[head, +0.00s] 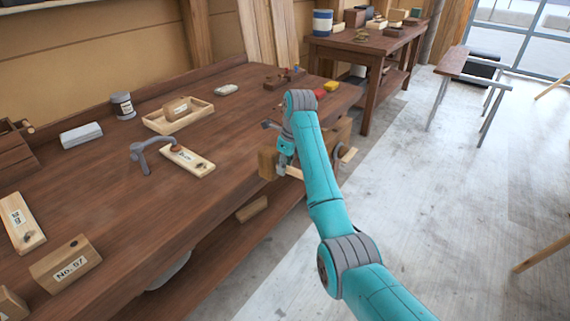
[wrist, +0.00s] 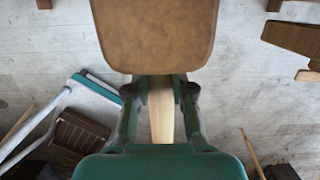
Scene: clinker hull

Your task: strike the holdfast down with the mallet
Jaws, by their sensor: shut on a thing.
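The holdfast (head: 143,157) is a grey metal hook standing in the workbench. Its shaft is upright and its curved arm reaches right, the pad on or just above a pale labelled board (head: 201,166). My gripper (head: 284,161) is shut on the pale handle (wrist: 160,112) of the mallet (head: 267,164), whose blocky brown wooden head also fills the top of the wrist view (wrist: 155,35). The mallet is near the bench's front edge, right of the holdfast and apart from it. My arm hides part of the handle. The holdfast does not show in the wrist view.
A second bench (head: 340,45) stands behind. Floor at right (head: 470,190) is largely open.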

